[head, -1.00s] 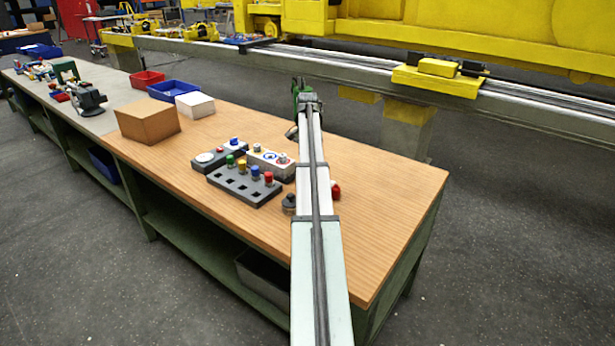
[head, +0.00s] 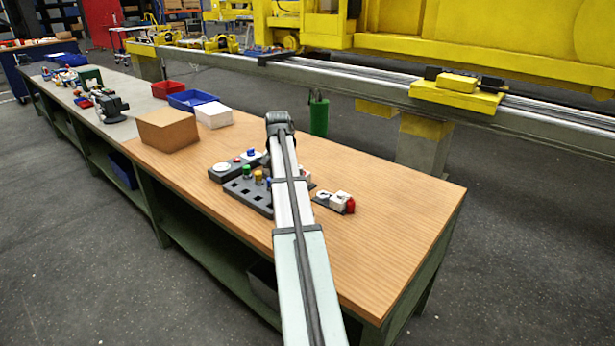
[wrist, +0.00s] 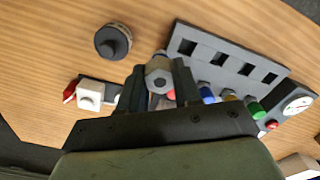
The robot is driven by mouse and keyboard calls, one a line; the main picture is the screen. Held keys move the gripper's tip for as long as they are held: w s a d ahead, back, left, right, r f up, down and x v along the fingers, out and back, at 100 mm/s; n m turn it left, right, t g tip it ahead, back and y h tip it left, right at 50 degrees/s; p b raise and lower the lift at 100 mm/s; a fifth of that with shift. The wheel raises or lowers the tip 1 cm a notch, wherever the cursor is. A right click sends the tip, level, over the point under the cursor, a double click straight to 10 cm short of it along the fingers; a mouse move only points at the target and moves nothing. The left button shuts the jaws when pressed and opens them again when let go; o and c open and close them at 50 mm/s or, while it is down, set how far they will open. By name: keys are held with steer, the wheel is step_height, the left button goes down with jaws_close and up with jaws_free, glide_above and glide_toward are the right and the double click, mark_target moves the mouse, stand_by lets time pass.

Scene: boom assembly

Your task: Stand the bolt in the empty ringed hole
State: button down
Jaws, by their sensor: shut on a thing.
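In the wrist view my gripper (wrist: 158,85) is shut on a grey hex-headed bolt (wrist: 158,73), whose head shows between the two dark fingers. The bolt's lower part is hidden. It is held over the table, close to the edge of a dark rack in the picture. In the head view my arm hides the gripper and the bolt. I cannot make out the empty ringed hole in either current view; my arm and gripper cover that part of the bench.
A dark rack (head: 238,190) with square holes and coloured knobs stands left of my arm. A small panel with white blocks (head: 335,200) lies right of my arm. A round black part (wrist: 113,40) lies on the table. The table's right end is clear.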

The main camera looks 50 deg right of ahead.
steer(key=w+a+r+n, duration=0.1)
steer(key=w+a+n, duration=0.15)
steer(key=a, duration=0.95)
steer(key=w+a+r+n, duration=0.2)
steer(key=w+a, duration=0.2)
steer(key=a, duration=0.8)
steer(key=w+a+r+n, duration=0.1)
steer(key=w+a+n, duration=0.15)
steer(key=a, duration=1.05)
steer(key=w+d+m, duration=0.2)
steer(key=d+m, duration=0.2)
steer(key=d, duration=1.5)
steer(key=w+d+f+m, duration=0.15)
steer(key=d+m, duration=0.25)
steer(key=d, duration=1.4)
steer(key=w+d+m, duration=0.3)
steer(key=d+m, duration=0.1)
steer(key=d, duration=1.5)
steer(key=shift+a+f, duration=0.2)
steer(key=shift+f, duration=1.95)
steer(key=shift+f, duration=1.65)
